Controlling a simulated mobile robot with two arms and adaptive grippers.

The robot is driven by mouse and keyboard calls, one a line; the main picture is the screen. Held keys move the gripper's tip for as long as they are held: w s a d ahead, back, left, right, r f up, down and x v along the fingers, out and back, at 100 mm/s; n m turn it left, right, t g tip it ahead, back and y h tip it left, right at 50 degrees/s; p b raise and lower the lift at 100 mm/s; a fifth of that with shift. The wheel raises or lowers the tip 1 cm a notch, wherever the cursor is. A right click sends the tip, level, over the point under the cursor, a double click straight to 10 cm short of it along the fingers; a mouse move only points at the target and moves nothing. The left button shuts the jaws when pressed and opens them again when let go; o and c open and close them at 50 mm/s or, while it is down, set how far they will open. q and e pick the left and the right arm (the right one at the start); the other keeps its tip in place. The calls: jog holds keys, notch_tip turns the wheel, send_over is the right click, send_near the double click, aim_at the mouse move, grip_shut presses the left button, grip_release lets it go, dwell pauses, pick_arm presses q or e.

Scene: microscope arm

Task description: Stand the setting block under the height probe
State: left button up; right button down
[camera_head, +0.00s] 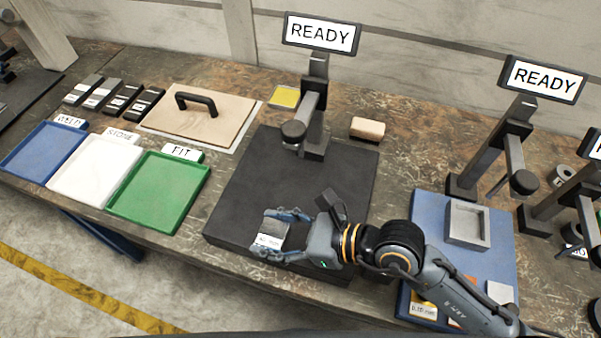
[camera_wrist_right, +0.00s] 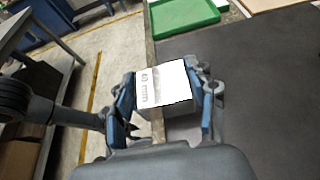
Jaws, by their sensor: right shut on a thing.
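My right gripper (camera_head: 266,233) is shut on a grey setting block (camera_head: 272,233) with a white label that ends in "mm". It holds the block over the front left part of a dark plate (camera_head: 235,190). In the right wrist view the block (camera_wrist_right: 164,84) sits between the blue fingers, label toward the camera. The height probe (camera_head: 293,131) hangs from a post at the back of the dark plate, under a READY display (camera_head: 321,34). The block is in front of the probe and apart from it. The left gripper is not in view.
Blue (camera_head: 43,147), white (camera_head: 97,168) and green (camera_head: 160,190) trays stand at left. A board with a handle (camera_head: 197,103) and several dark blocks lie behind them. A tan block (camera_head: 367,128) lies near the post. Another READY stand (camera_head: 523,182) is at right.

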jog(key=w, duration=0.2)
jog(key=w+d, duration=0.1)
jog(key=w, duration=0.1)
jog(key=w+d, duration=0.1)
jog(key=w, duration=0.1)
jog(key=shift+w+r, duration=0.15)
jog(key=shift+r, duration=0.1)
jog(key=p, duration=0.1)
send_over(300, 187)
jog(key=shift+s+a, duration=0.2)
jog(key=shift+w+d, duration=0.1)
jog(key=shift+w, duration=0.2)
jog(key=shift+f, duration=0.5)
jog(key=shift+f+p, duration=0.4)
jog(key=shift+f, duration=0.95)
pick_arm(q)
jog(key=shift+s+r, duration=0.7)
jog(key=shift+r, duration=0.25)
pick_arm(e)
jog(key=shift+f, duration=0.1)
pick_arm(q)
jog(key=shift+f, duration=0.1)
pick_arm(e)
jog(key=shift+c, duration=2.2)
grip_release()
jog(key=shift+f, duration=0.15)
